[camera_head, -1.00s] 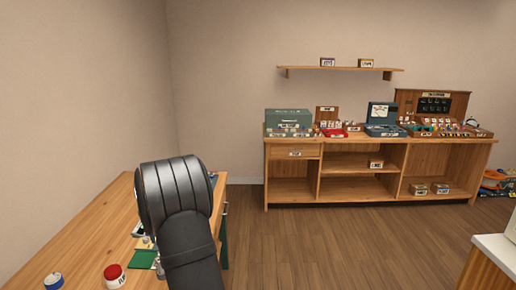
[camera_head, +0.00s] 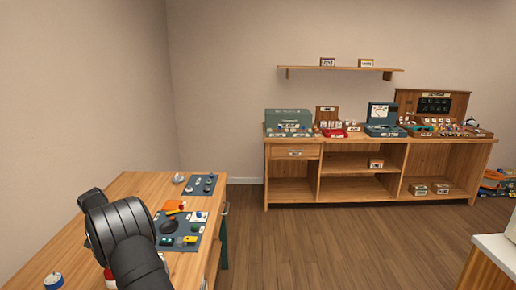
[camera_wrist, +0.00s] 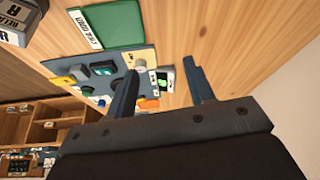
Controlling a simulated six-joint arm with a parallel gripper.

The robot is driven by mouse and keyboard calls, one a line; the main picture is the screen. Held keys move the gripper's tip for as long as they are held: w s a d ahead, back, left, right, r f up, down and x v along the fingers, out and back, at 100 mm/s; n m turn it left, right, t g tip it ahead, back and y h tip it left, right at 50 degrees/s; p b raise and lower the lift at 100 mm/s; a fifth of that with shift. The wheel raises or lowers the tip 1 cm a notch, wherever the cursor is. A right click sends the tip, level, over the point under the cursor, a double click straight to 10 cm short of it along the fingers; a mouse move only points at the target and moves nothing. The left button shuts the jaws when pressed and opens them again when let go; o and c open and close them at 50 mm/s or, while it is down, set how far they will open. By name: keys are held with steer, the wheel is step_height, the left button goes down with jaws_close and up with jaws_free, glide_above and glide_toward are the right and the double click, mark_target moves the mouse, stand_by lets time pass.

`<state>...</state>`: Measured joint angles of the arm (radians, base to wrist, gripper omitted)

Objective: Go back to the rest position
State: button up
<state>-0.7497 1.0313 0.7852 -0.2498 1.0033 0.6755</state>
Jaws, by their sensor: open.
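My gripper (camera_wrist: 160,68) shows in the wrist view with its two fingers apart and nothing between them. It hangs over the wooden table, with a dark mat (camera_wrist: 118,58) of small parts beyond the fingers. A green card (camera_wrist: 108,22) lies beside that mat. In the head view, my black arm is over the left table (camera_head: 150,186) and hides the gripper itself. The dark mat with small coloured parts (camera_head: 178,229) lies to the right of the arm.
A smaller mat (camera_head: 202,184) lies at the table's far end. A blue-lidded jar (camera_head: 54,281) stands near the front left; a red one (camera_head: 109,274) is partly hidden by my arm. A wooden shelf unit (camera_head: 375,145) with boxes stands at the back wall. Open floor lies between.

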steer(key=shift+s+a+f, duration=0.25)
steer(key=shift+a+f, duration=0.3)
steer(key=shift+a, duration=0.25)
steer(key=shift+s+a+f, duration=0.2)
steer(key=shift+a+f, duration=0.3)
steer(key=shift+a, duration=0.3)
steer(key=shift+d, duration=0.1)
steer(key=d+r+n, duration=0.2)
steer(key=d, duration=0.7)
steer(key=d+r+n+y, duration=0.1)
steer(key=d+r+n, duration=0.1)
steer(key=d, duration=0.8)
steer(key=shift+w+d+g, duration=0.2)
steer(key=shift+w+g, duration=0.05)
steer(key=shift+g, duration=0.15)
